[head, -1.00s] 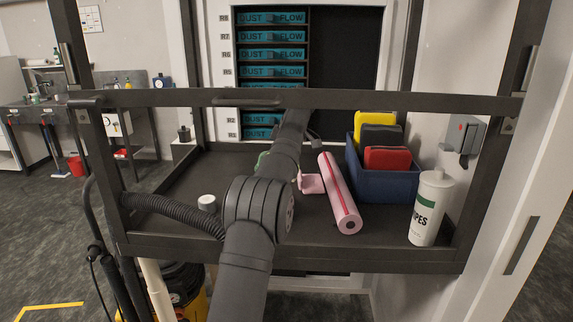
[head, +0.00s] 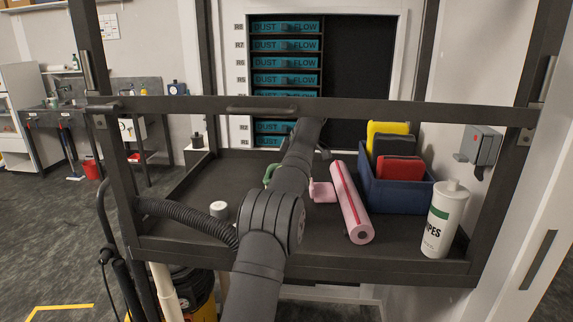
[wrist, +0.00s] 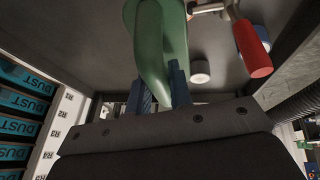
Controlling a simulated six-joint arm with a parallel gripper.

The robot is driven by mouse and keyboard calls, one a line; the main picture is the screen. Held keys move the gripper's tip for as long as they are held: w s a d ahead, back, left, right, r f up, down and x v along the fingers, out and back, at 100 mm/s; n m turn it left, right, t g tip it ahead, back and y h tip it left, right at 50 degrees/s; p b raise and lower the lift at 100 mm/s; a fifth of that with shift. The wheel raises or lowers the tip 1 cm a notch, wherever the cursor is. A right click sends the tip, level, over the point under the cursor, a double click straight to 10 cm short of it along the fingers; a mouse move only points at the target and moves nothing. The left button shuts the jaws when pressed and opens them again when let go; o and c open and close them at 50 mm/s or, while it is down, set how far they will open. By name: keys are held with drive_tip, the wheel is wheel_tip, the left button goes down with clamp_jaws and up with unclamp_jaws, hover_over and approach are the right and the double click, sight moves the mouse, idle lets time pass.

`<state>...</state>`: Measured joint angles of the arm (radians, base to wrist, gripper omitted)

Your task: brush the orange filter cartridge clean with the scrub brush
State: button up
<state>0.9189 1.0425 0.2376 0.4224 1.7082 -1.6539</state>
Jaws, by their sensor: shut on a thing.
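My gripper (wrist: 160,88) is shut on a green, curved, handle-like object (wrist: 160,35), with a blue finger on each side of it. This may be the scrub brush; I see no bristles. In the head view a small piece of the green object (head: 269,174) shows left of my arm, above the dark bench tray (head: 190,235). My arm hides the gripper there. I cannot make out an orange filter cartridge in either view. Teal drawers marked DUST FLOW (head: 286,62) fill the left of the cabinet behind, and some are covered by my arm.
Right of my arm lie a pink piece (head: 322,192) and a pink roll (head: 352,205). A blue bin (head: 400,195) and a white wipes bottle (head: 443,220) stand farther right. A white-topped jar (head: 219,209) and a red-handled tool (wrist: 252,50) are near. A dark crossbar (head: 200,104) spans the front.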

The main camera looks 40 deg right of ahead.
drive_tip(key=shift+f, duration=2.35)
drive_tip(key=shift+f, duration=0.3)
drive_tip(key=shift+s+d, duration=0.1)
drive_tip(key=shift+s+d, duration=0.8)
drive_tip(key=shift+w+a, duration=1.75)
drive_tip(key=shift+a, duration=0.05)
drive_tip(key=shift+s+d+r, duration=0.1)
drive_tip(key=shift+s+d, duration=0.75)
drive_tip(key=shift+d, duration=0.1)
drive_tip(key=shift+s+d, duration=0.85)
drive_tip(key=shift+s, duration=0.05)
drive_tip(key=shift+w+a, duration=1.75)
drive_tip(key=shift+s+d, duration=0.85)
